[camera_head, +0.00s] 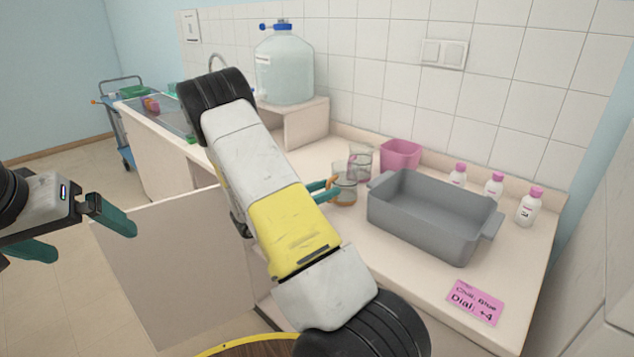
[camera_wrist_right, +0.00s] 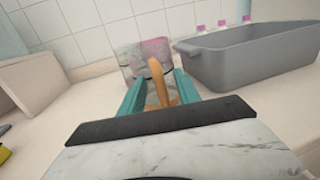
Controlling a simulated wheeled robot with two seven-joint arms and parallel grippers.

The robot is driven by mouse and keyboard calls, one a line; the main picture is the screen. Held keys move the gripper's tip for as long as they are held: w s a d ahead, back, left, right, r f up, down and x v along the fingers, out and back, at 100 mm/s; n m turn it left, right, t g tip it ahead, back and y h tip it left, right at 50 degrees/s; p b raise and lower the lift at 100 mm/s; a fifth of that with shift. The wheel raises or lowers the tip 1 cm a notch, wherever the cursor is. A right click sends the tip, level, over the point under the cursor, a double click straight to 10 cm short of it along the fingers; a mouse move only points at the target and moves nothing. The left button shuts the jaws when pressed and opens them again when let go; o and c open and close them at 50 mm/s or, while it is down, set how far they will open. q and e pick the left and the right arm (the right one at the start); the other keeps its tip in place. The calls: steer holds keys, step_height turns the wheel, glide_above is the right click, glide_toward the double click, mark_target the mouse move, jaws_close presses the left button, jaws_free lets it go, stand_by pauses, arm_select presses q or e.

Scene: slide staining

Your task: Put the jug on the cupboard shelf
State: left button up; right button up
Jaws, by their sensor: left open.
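The jug (camera_head: 345,193) looks like a small clear glass vessel with an orange handle, standing on the counter left of the grey tub. Its orange handle (camera_wrist_right: 158,82) shows large in the right wrist view. My right gripper (camera_head: 327,190) reaches it from the left. In the right wrist view its teal fingers (camera_wrist_right: 158,92) stand apart on either side of the handle, with gaps visible. My left gripper (camera_head: 85,232) is open and empty, off the counter at the far left. A pale cupboard door (camera_head: 175,265) hangs open below the counter; my right arm hides much of the opening, and no shelf shows clearly.
The grey tub (camera_head: 425,222) is close right of the jug. Glass beakers (camera_head: 361,158) and a pink container (camera_head: 401,154) stand behind. Several pink-capped bottles (camera_head: 493,186) line the wall. A large water bottle (camera_head: 284,70) stands on a raised stand (camera_head: 305,124). A pink note (camera_head: 476,302) lies in front.

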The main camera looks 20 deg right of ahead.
steer(key=shift+w+d, duration=0.1)
steer(key=shift+d, duration=0.35)
jaws_close()
stand_by(1.1)
